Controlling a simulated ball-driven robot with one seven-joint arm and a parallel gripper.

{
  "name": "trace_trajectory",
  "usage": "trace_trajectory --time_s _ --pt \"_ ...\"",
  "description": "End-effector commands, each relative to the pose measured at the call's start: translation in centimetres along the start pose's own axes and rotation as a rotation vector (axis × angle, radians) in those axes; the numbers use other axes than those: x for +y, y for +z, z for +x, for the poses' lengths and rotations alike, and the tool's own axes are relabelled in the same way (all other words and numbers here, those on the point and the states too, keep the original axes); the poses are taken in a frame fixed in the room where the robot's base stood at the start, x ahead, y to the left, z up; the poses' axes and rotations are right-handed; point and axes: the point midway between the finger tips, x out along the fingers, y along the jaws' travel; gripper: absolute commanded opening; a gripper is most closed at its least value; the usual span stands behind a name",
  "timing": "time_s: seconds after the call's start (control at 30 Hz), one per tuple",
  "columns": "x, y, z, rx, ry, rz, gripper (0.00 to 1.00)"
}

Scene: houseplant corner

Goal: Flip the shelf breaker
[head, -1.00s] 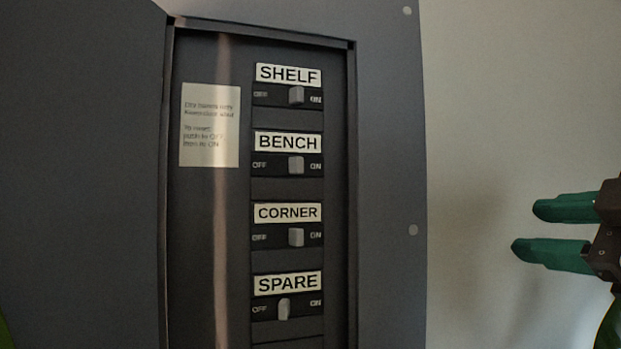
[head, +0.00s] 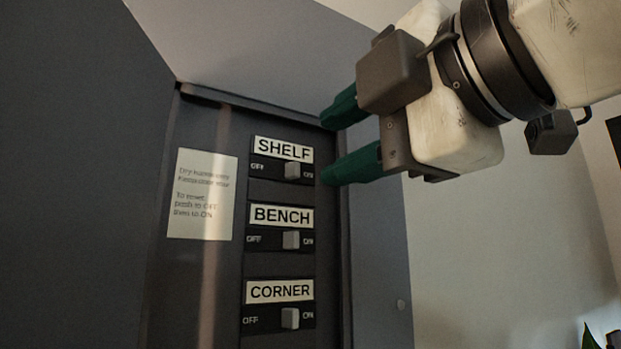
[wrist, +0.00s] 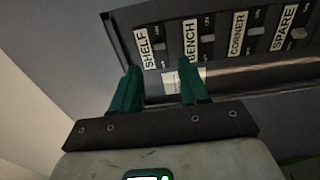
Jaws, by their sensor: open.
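The shelf breaker (head: 292,170) is the top switch in the open panel, under the SHELF label (head: 283,149). Its pale toggle sits toward the ON side, like the ones below it. It also shows in the wrist view (wrist: 158,46), just past the fingertips. My gripper (head: 332,147) is open and empty, with green fingers pointing left at the panel's right edge. Its lower fingertip appears close to the shelf breaker's ON end; I cannot tell the depth gap. In the wrist view my gripper (wrist: 160,67) has its fingers spread on either side of the shelf row.
The bench breaker (head: 291,240) and corner breaker (head: 290,318) are below, toggles toward ON. The spare breaker (wrist: 297,33) shows in the wrist view. A paper note (head: 202,195) is left of the switches. The open panel door (head: 75,180) fills the left side.

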Motion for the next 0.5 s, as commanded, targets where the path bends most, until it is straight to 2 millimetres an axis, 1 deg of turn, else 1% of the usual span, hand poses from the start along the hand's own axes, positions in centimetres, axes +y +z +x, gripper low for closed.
trace_trajectory --time_s 0.03,0.2,0.4,0.5 --pt "0.1 0.0 1.1 0.002 -0.003 0.004 0.45" --pt "0.1 0.0 4.1 0.001 -0.001 0.003 0.45" --pt "0.1 0.0 6.5 0.0 -0.001 0.003 0.45" --pt "0.1 0.0 7.0 0.001 0.001 0.002 0.45"
